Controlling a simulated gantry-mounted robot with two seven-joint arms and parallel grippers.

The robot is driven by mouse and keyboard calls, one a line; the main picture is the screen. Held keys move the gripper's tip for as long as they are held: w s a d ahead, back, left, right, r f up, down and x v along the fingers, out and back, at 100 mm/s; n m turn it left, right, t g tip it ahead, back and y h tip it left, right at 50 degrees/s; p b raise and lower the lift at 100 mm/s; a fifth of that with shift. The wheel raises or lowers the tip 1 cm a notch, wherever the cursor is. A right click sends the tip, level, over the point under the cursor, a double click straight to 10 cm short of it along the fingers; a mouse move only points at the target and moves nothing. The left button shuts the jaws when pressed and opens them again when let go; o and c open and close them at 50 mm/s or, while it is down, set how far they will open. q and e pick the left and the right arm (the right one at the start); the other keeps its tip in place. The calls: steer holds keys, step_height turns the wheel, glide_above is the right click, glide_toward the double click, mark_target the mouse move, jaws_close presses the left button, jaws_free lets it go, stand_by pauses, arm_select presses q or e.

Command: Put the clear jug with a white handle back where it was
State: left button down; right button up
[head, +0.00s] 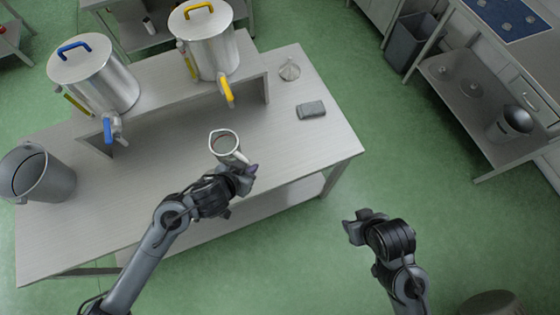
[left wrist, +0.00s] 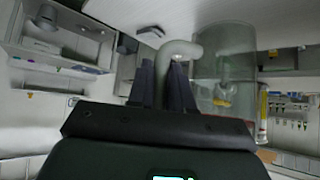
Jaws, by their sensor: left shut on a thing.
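The clear jug (head: 223,142) is over the front middle part of the steel table (head: 310,150), its round rim facing up toward the head camera. My left gripper (head: 246,174) is at its near right side. In the left wrist view the fingers (left wrist: 166,85) are shut on the white handle (left wrist: 182,47), and the clear body (left wrist: 225,68) is to their right. I cannot tell whether the jug's base touches the table. My right gripper (head: 353,226) is out over the floor, away from the table; its finger gap is not clear.
Two steel drums with taps, one with a blue handle (head: 95,80) and one with a yellow handle (head: 208,45), stand on a raised shelf (head: 155,97). A steel bucket (head: 40,175) is at the left. A grey block (head: 311,110) and a small funnel (head: 289,70) lie right of the jug.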

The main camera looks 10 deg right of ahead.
arm_select(q)
steer(key=s+d+f+m+g+h+b, duration=0.3)
steer(key=d+f+m+b, duration=0.4)
steer(key=f, duration=0.5)
steer(key=shift+n, duration=0.6)
steer(key=shift+w+d+f+b, duration=0.2)
steer(key=shift+w+f+b, duration=0.4)
steer(key=shift+w+f, duration=2.2)
steer(key=shift+w+d+f+b, duration=0.2)
steer(key=shift+w+f+b, duration=0.35)
steer(key=shift+w+f, duration=2.2)
steer(key=shift+w+r, duration=0.1)
arm_select(e)
step_height(320, 180, down, 11)
steer(key=shift+d+f, duration=0.15)
steer(key=shift+d, duration=0.25)
steer(key=shift+s+f, duration=0.1)
arm_select(q)
steer(key=c, duration=1)
jaws_free()
arm_select(e)
steer(key=shift+d, duration=0.1)
